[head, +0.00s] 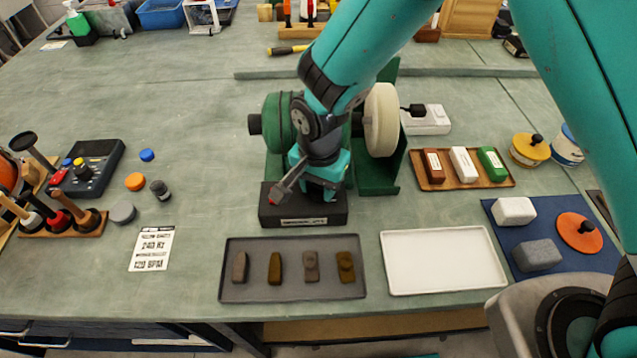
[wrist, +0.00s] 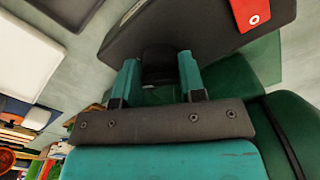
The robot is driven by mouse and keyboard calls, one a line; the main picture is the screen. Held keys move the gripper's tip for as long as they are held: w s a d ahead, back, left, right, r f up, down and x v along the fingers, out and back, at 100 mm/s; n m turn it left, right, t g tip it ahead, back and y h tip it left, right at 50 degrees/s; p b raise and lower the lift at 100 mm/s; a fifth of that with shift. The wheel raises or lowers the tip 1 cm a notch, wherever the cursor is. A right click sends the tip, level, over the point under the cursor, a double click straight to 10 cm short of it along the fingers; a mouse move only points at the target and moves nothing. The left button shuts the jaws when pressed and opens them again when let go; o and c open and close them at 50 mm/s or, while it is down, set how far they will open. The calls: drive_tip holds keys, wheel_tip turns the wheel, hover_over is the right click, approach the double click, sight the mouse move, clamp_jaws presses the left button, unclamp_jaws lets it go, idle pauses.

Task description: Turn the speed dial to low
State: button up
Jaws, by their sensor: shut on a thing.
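The speed dial (wrist: 158,56) is a dark round knob on the dark control box, between my gripper's two teal fingers in the wrist view. My gripper (wrist: 157,80) is shut on it; it also shows over the box in the head view (head: 318,192). The dial's pointer and marks cannot be made out, so its setting cannot be told. In the head view the arm hides the dial. The control box (head: 290,216) has a pale label on its front and a red switch (wrist: 252,12).
The green machine (head: 278,135) with a cream wheel (head: 382,118) stands behind the box. A grey tray (head: 292,292) with several dark pieces and an empty white tray (head: 443,262) lie in front. A tray of bars (head: 442,183) is at right.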

drive_tip(key=n, duration=0.3)
drive_tip(key=shift+n, duration=0.4)
drive_tip(key=n, duration=0.3)
drive_tip(key=shift+n, duration=0.3)
drive_tip(key=n, duration=0.3)
drive_tip(key=shift+n, duration=0.3)
drive_tip(key=n, duration=0.3)
drive_tip(key=shift+n, duration=0.4)
drive_tip(key=n, duration=0.4)
drive_tip(key=shift+r, duration=0.1)
drive_tip(key=shift+w+n, duration=0.1)
drive_tip(key=shift+n, duration=2.1)
